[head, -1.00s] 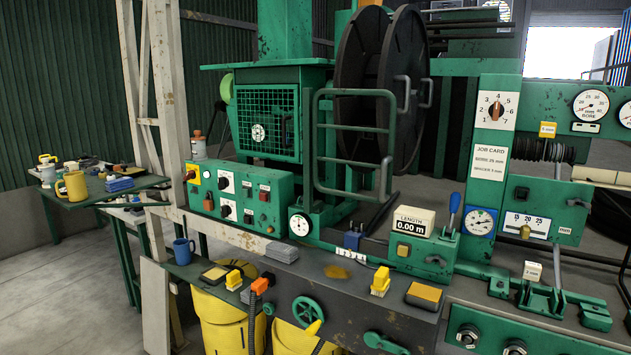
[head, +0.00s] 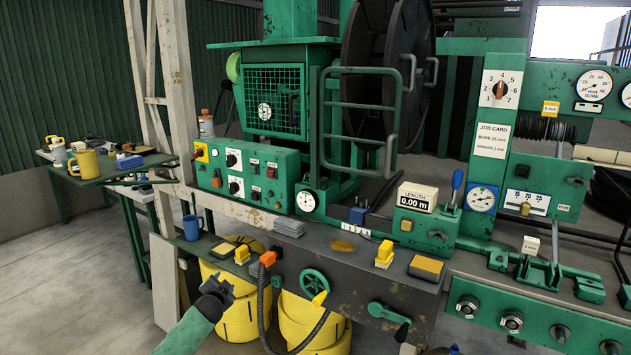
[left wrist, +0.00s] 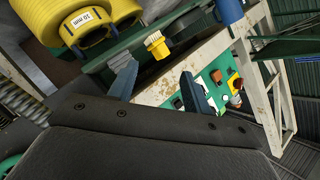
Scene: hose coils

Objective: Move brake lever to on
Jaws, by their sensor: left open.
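No readable label marks the brake lever. A lever with a blue handle (head: 456,188) stands upright beside the length counter (head: 416,197), and a green lever with a black grip (head: 389,318) is on the bench front; I cannot tell which is the brake. My left gripper (head: 222,288) is low in front of the bench, left of the orange-ended hose, well away from both levers. In the left wrist view its two blue-grey fingers (left wrist: 158,88) are apart with nothing between them. My right gripper is not in view.
A green control box (head: 250,178) with knobs stands on the bench's left. A blue mug (head: 192,228), yellow brushes (head: 384,255) and an orange-ended hose (head: 267,258) sit along the front edge. Yellow hose coils (head: 240,315) are below. A green handwheel (head: 314,282) projects from the front.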

